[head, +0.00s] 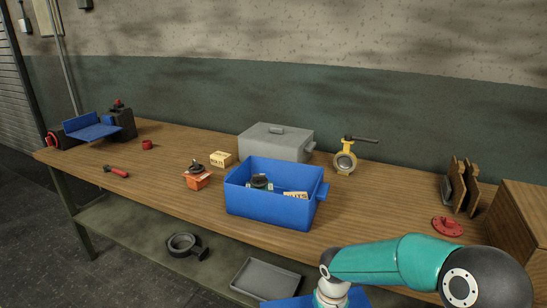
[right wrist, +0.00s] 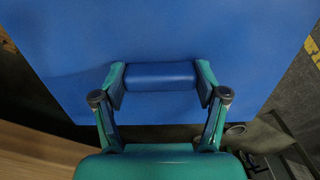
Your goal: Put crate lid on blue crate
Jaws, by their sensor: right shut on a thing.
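The open blue crate (head: 265,212) stands on the workbench near its front edge. A dark valve part (head: 260,181) and a small box with lettering (head: 296,195) are inside it. The blue crate lid (right wrist: 230,40) fills most of the right wrist view. My right gripper (right wrist: 161,88) is shut on the lid's bar handle (right wrist: 160,77). In the head view, part of the lid (head: 357,299) shows at the bottom edge, below and right of the crate, in front of the bench. My right fingers are hidden there. My left gripper is out of view.
A lidded grey crate (head: 276,143) stands behind the blue crate. A yellow valve (head: 344,162) stands behind to the right, and a red flange (head: 447,226) lies farther right. An orange part (head: 197,180) and a cardboard box (head: 220,159) sit left. The bench between crate and flange is clear.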

